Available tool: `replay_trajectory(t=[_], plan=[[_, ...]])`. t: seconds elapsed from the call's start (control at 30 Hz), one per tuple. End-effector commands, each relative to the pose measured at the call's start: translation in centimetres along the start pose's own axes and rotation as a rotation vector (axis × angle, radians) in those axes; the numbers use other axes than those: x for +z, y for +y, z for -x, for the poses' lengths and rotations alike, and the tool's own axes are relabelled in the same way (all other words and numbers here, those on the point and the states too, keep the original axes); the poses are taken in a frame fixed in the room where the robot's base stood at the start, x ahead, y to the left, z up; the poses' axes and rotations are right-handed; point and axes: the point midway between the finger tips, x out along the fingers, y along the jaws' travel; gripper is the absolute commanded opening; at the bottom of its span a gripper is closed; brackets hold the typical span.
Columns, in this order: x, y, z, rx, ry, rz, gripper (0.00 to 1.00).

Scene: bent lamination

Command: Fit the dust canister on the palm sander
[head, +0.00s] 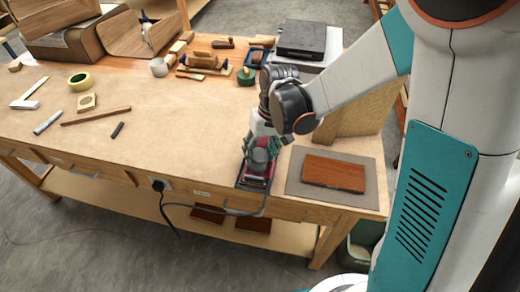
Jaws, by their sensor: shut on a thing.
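The palm sander (257,178), red and dark, stands near the front edge of the workbench, left of the grey mat. My gripper (261,147) points down right over it. It is shut on a grey rounded part that looks like the dust canister (260,157). The canister is close against the sander's upper part. My gripper and wrist hide part of both, so I cannot tell whether they are joined or only touching.
A reddish-brown board (334,174) lies on the grey mat (371,194) to the right. A cable (226,210) hangs along the bench front. The middle of the bench (180,125) is clear.

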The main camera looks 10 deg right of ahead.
Motion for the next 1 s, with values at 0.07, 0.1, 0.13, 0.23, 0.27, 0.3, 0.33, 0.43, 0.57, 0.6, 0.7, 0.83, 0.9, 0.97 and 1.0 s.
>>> replay_trajectory(t=[0.07,0.1,0.13,0.23,0.27,0.3,0.33,0.43,0.57,0.6,0.7,0.83,0.9,0.97,1.0], plan=[[0.0,0.1,-0.8,0.0,0.0,0.0,0.32],[0.0,0.2,-1.1,0.0,0.0,0.0,0.32],[0.0,0.2,-1.3,0.0,0.0,0.0,0.32],[0.0,0.4,-2.0,0.0,0.0,0.0,0.32],[0.0,0.4,-2.2,0.0,0.0,0.0,0.32],[0.0,0.5,-2.5,0.0,0.0,0.0,0.32],[0.0,0.5,-2.7,0.0,0.0,0.0,0.32],[0.0,0.6,-3.3,0.0,0.0,0.0,0.32],[0.0,0.7,-3.8,0.0,0.0,0.0,0.32],[0.0,0.7,-3.9,0.0,0.0,0.0,0.32],[0.0,0.7,-3.9,0.0,0.0,0.0,0.32],[0.0,0.7,-3.8,0.0,0.0,0.0,0.32],[0.0,0.7,-3.8,0.0,0.0,0.0,0.32],[0.0,0.7,-3.9,0.0,0.0,0.0,0.32],[0.0,0.7,-3.9,0.0,0.0,0.0,0.32]])
